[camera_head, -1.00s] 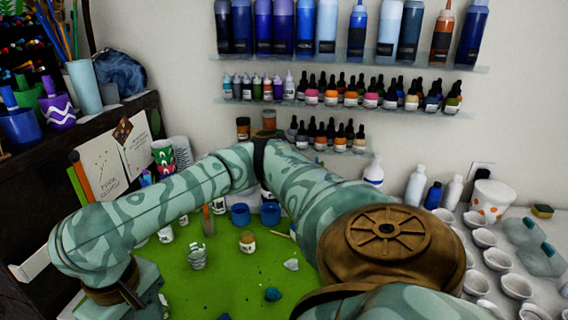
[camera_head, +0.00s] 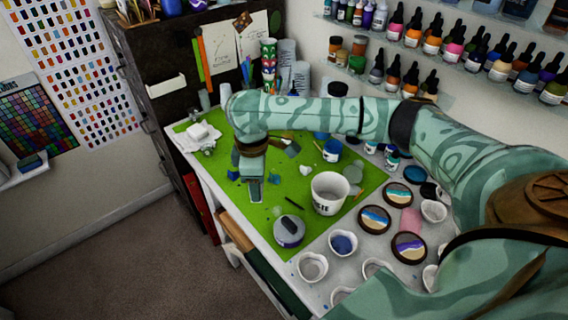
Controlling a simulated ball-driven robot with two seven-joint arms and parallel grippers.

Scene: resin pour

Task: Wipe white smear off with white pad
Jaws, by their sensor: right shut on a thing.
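My right gripper (camera_head: 253,182) reaches down over the green mat (camera_head: 312,218), near its front left part. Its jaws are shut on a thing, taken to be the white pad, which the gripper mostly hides. A white folded stack (camera_head: 200,132) lies at the mat's far left corner, apart from the gripper. I cannot make out the white smear; it may be hidden by the gripper or arm. My left gripper is not in view.
Blue cups (camera_head: 332,150) stand behind. Several small white cups and round coasters (camera_head: 375,219) fill the table's right side. The table's left edge is close to the gripper.

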